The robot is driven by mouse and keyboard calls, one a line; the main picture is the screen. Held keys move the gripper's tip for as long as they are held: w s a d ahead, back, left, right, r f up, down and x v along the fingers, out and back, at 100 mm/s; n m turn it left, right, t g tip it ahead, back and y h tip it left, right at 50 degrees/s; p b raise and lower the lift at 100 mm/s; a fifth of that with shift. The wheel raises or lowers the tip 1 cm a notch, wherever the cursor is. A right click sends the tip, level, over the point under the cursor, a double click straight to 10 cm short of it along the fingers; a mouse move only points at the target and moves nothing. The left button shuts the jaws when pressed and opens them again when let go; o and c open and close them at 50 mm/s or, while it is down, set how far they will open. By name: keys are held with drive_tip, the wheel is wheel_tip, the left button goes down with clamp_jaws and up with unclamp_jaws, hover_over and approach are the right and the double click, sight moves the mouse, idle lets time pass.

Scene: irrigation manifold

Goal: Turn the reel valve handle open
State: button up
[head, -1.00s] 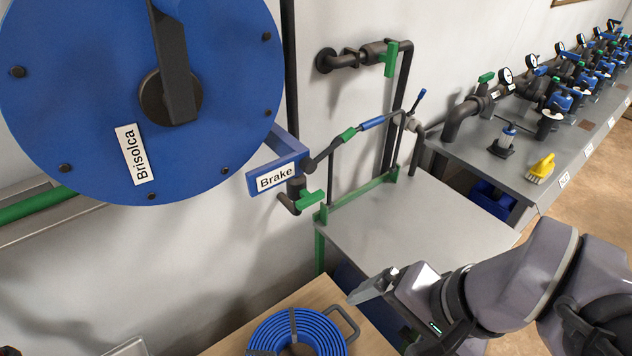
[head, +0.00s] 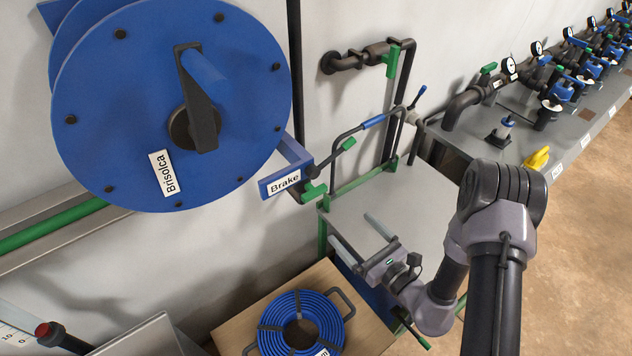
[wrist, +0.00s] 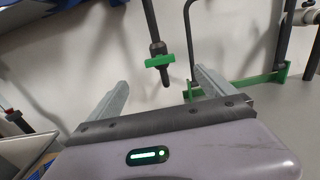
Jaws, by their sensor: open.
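A green valve handle (head: 314,192) sits on a dark pipe below the Brake sign (head: 284,181), beside the blue reel (head: 180,110). Which valve is the reel valve is not labelled; this one is nearest the reel. In the wrist view the green handle (wrist: 160,60) lies crosswise on a vertical pipe, ahead of my gripper and between its fingers in the picture. My gripper (head: 350,227) is open and empty, to the lower right of that handle and apart from it. Its two fingers (wrist: 160,80) point toward the wall.
Another green-handled valve (head: 392,62) is higher on the wall. A coiled blue hose (head: 333,335) lies on a wooden top below. A bench of valves and gauges runs right.

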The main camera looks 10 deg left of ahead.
sight(316, 192)
drive_tip(key=b+x, duration=0.2)
drive_tip(key=x, duration=1.5)
drive_tip(key=shift+a, duration=0.1)
drive_tip(key=c, duration=1.4)
drive_tip(key=shift+s, duration=0.1)
